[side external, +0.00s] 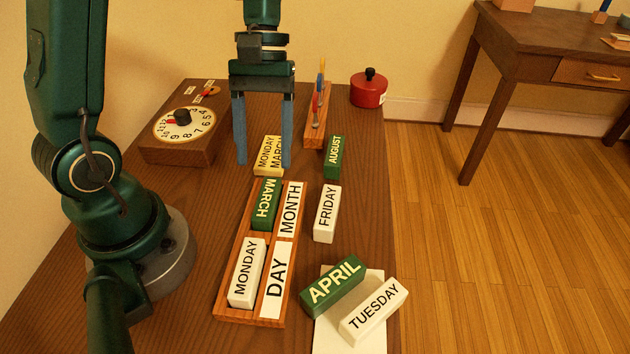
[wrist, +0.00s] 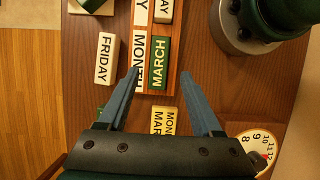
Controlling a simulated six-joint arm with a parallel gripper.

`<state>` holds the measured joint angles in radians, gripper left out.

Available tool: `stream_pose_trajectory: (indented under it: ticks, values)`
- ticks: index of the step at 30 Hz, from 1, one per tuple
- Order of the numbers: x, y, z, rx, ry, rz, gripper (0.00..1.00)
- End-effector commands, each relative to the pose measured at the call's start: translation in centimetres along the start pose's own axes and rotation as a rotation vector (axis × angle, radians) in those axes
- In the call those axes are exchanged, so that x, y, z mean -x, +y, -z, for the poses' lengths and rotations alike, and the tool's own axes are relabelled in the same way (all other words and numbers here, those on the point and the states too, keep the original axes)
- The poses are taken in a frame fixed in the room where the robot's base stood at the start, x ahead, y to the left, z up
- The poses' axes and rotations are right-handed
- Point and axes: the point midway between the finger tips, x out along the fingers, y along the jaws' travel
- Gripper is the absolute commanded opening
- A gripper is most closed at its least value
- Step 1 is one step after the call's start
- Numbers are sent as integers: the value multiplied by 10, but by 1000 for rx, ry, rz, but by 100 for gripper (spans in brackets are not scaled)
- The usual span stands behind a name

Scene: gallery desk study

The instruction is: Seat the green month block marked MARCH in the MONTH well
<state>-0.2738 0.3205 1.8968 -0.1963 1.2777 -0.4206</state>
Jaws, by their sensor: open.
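The green MARCH block (side external: 265,204) lies in the MONTH well of the wooden tray (side external: 238,316), beside the white MONTH label (side external: 289,210). It looks level and lined up with the well; I cannot tell if it touches the bottom. In the wrist view the MARCH block (wrist: 158,62) shows just beyond the fingertips. My gripper (side external: 263,163) is open and empty, fingers pointing down, raised near the far end of the tray. Its two fingers also show apart in the wrist view (wrist: 160,72). The white MONDAY block (side external: 246,273) lies in the DAY well.
A cream MONDAY/MARCH piece (side external: 268,155) stands behind the tray. White FRIDAY (side external: 326,214) and green AUGUST (side external: 333,157) blocks lie to the right. Green APRIL (side external: 333,286) and white TUESDAY (side external: 374,312) rest on a pale pad. A dial box (side external: 180,150) and red pot (side external: 369,91) stand farther back.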

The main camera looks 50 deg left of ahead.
Motion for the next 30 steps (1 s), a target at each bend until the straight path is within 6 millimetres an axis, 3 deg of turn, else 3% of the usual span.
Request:
stream_pose_trajectory:
  ticks: [6,17,30]
  values:
    - [35,1,1,0,3,-3,66]
    - [57,0,-4,-26,29,-3,66]
    - [54,-15,-54,-503,523,-35,66]
